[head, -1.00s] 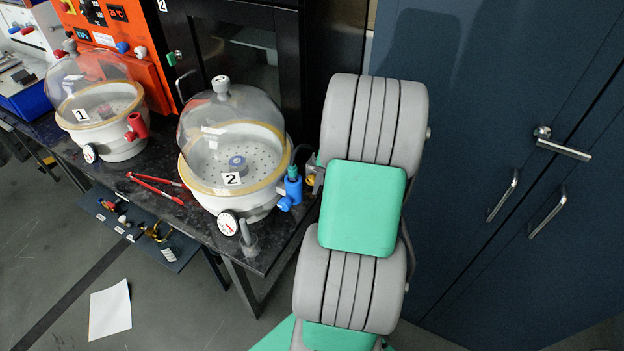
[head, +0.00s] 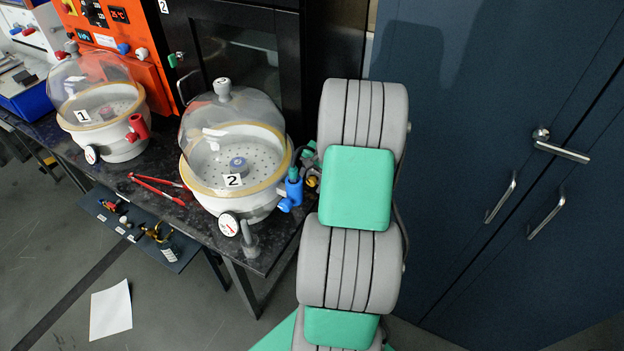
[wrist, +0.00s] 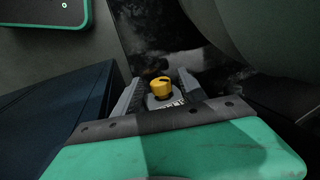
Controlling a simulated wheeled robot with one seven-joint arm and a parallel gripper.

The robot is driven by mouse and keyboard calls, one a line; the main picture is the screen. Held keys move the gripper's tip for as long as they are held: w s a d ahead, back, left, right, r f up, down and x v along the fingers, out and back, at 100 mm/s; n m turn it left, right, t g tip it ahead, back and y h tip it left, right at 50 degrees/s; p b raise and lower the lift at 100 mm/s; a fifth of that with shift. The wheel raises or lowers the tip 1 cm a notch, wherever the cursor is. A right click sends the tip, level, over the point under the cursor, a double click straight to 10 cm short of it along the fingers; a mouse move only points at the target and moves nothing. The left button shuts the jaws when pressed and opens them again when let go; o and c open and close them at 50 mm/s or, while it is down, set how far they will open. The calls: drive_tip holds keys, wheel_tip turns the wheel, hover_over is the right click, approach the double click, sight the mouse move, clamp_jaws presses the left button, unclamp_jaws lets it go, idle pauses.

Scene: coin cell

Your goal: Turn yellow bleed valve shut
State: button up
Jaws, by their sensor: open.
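The yellow bleed valve (wrist: 162,87) shows in the wrist view as a small yellow knob with a dark mark on top, seated on a pale body. My gripper (wrist: 159,92) is open, with one finger on either side of the knob; I cannot tell whether they touch it. In the head view a bit of the yellow valve (head: 312,181) shows right of the blue fitting (head: 293,188) on vessel 2 (head: 235,165). My arm hides most of the gripper there.
Domed vessel 1 (head: 102,110) with a red fitting stands left on the dark bench (head: 160,190). Red tongs (head: 160,187) lie between the vessels. A dial gauge (head: 229,224) is at vessel 2's front. Blue cabinets (head: 480,120) stand close on the right.

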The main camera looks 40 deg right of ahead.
clamp_jaws()
idle(0.5)
